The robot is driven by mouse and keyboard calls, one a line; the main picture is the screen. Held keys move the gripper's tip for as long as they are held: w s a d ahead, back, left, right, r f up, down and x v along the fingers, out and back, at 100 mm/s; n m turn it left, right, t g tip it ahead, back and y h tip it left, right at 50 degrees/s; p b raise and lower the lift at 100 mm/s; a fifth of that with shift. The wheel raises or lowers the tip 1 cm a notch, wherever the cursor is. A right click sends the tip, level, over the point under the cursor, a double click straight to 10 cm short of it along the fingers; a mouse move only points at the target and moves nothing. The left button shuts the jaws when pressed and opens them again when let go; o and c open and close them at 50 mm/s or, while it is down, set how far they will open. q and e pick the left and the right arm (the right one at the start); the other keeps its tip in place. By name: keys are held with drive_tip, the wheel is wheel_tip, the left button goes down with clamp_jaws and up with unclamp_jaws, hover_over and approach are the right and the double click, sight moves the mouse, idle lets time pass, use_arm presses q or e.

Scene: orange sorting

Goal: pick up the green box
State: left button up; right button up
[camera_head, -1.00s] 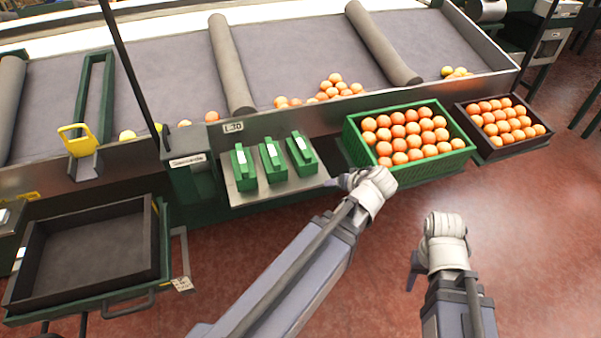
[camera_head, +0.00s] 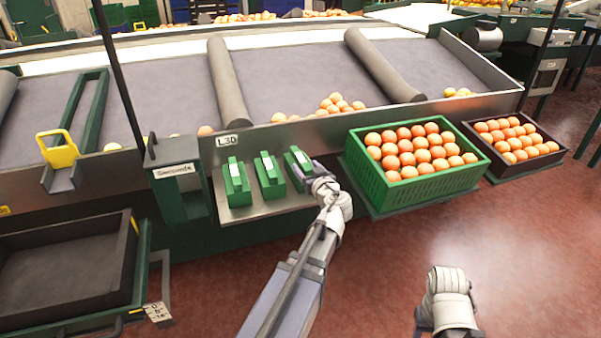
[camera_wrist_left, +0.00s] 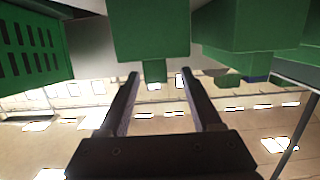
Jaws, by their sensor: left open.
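Three small green boxes with white labels stand in a row on a metal shelf (camera_head: 262,208): a left one (camera_head: 236,184), a middle one (camera_head: 269,176) and a right one (camera_head: 294,160). My left gripper (camera_head: 312,172) is at the right box and partly covers it. In the left wrist view the gripper (camera_wrist_left: 158,74) is open, with a green box (camera_wrist_left: 150,30) just beyond its fingertips and nothing visibly held. Another green box (camera_wrist_left: 250,25) is to the right there. My right gripper (camera_head: 424,320) is low in the head view, apart from the boxes; its jaws are unclear.
A green crate (camera_head: 425,190) full of oranges stands just right of the shelf and also shows in the left wrist view (camera_wrist_left: 30,45). A dark crate (camera_head: 520,170) of oranges is further right. An empty dark tray (camera_head: 60,265) is at the left. A conveyor lies behind.

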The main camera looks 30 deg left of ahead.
sight(303, 162)
use_arm(q)
drive_tip(key=shift+b+x, duration=0.35)
drive_tip(key=shift+x, duration=3.05)
drive_tip(key=shift+d, duration=0.1)
clamp_jaws()
